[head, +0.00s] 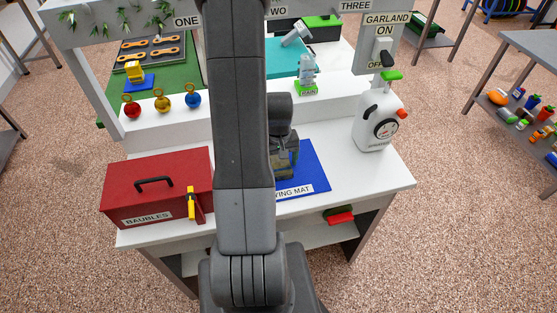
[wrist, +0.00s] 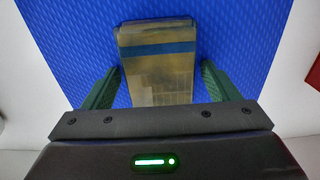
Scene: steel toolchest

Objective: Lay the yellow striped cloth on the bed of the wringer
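A dull yellow, flat rectangular piece with a blue stripe, apparently the folded striped cloth (wrist: 157,68), lies over the blue mat in the wrist view. My gripper (wrist: 161,68) has its two green fingers on either side of it. A narrow gap shows at the right finger; contact at the left is unclear. In the head view my gripper (head: 286,165) is low over the blue mat (head: 313,168), and my arm hides much of the area. I cannot tell for certain which thing is the wringer; a teal piece with a grey lever (head: 298,42) stands at the back.
A red baubles box (head: 135,185) stands left on the white bench, and a white jug with a gauge (head: 378,122) stands right. A raised ledge behind carries coloured baubles (head: 163,101) and a small green-based stand (head: 307,86). The bench's front right is clear.

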